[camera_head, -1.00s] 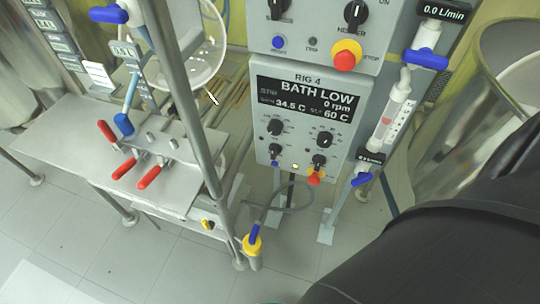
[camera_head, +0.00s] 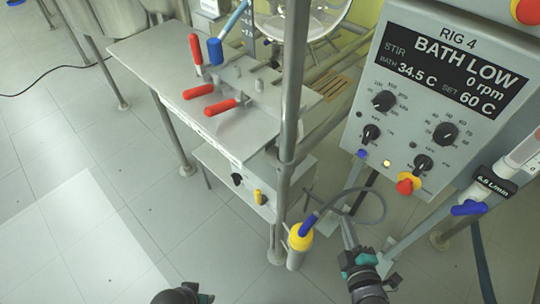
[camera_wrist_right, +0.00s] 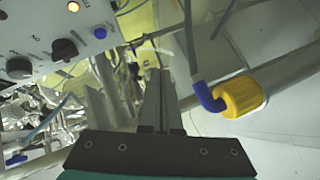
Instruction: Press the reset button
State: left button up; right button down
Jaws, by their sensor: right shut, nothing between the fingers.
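The grey RIG 4 control panel (camera_head: 352,118) stands at the upper right of the head view. A small blue button (camera_head: 361,153) sits at its lower left; its label is too small to read. The blue button also shows in the wrist view (camera_wrist_right: 100,33), at the upper left. My right gripper (camera_head: 347,228) is shut and empty, below the panel and apart from the button. Its fingers (camera_wrist_right: 160,85) point up in the wrist view, right of and below the button. Part of my left gripper (camera_head: 185,295) shows at the bottom edge; its fingers cannot be made out.
A lit button (camera_head: 386,162), black knobs (camera_head: 445,133) and a red stop knob on yellow (camera_head: 405,186) are close to the blue button. A hose with a yellow fitting (camera_head: 300,236) and a metal post (camera_head: 291,110) stand left of my right gripper.

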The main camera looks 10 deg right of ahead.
pick_arm(q)
jog(key=w+r+b, duration=0.2)
jog(key=b, duration=0.1)
jog(key=shift+d+t, duration=0.15)
jog(key=shift+t, duration=0.15)
pick_arm(e)
notch_tip(320, 180, up, 6)
jog(key=d+n+t, duration=0.2)
jog(key=n+t, duration=0.1)
jog(key=n, duration=0.1)
jog(key=shift+w+d, duration=0.25)
jog(key=shift+w, duration=0.2)
jog(key=shift+w+r, duration=0.1)
jog(key=b, duration=0.3)
send_near(358, 152)
jog(key=w+a, duration=0.3)
jog(key=w, duration=0.1)
pick_arm(q)
notch_tip(358, 152, up, 8)
jog(key=w+t, duration=0.1)
jog(key=shift+w+b, duration=0.3)
jog(key=shift+b, duration=0.1)
pick_arm(e)
jog(key=shift+w+d, duration=0.5)
jog(key=shift+d, duration=0.25)
jog(key=shift+w+d, duration=0.5)
jog(key=shift+d, duration=0.3)
